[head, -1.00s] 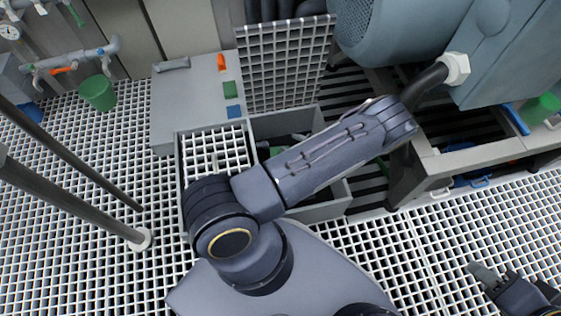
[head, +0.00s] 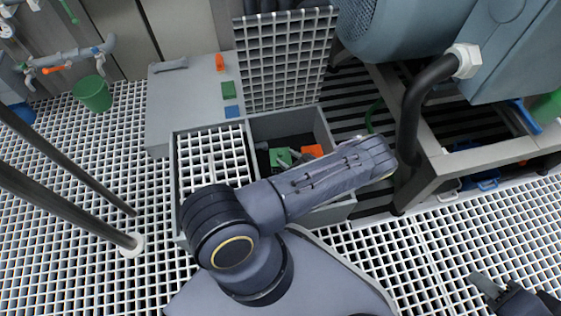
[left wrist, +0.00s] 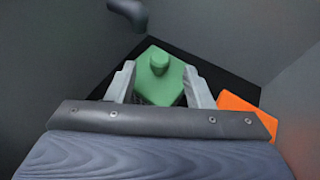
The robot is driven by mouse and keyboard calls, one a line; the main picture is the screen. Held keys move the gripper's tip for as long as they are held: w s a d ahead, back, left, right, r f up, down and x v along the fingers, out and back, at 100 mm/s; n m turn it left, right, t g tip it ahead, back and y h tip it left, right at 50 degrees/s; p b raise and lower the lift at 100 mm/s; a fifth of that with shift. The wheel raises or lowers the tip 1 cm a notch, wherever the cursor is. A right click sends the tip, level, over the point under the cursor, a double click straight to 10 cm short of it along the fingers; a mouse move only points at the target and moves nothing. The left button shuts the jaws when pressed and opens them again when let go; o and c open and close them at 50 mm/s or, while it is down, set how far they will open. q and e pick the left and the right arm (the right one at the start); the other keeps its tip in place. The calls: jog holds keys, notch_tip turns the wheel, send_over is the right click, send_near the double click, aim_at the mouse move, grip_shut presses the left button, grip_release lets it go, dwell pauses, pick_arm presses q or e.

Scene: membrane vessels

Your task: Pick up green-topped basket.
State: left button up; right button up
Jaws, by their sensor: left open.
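The green-topped basket (left wrist: 165,65) has a flat green top with a round knob. It sits low in an open grey bin, and its top also shows in the head view (head: 280,157). My left gripper (left wrist: 160,88) is open. Its two pale fingers stand on either side of the green top in the left wrist view; I cannot tell whether they touch it. The basket's lower part is mostly hidden.
An orange-topped thing (left wrist: 250,112) lies close to the right of the green one. The bin's grey walls (left wrist: 50,60) enclose both closely. A raised grid lid (head: 285,65) stands behind the bin, and a machine frame (head: 435,160) stands to its right.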

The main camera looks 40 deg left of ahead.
aim_at(283, 155)
pick_arm(q)
jog(key=b+x, duration=0.2)
jog(key=x, duration=0.3)
jog(key=shift+d, duration=0.1)
grip_shut()
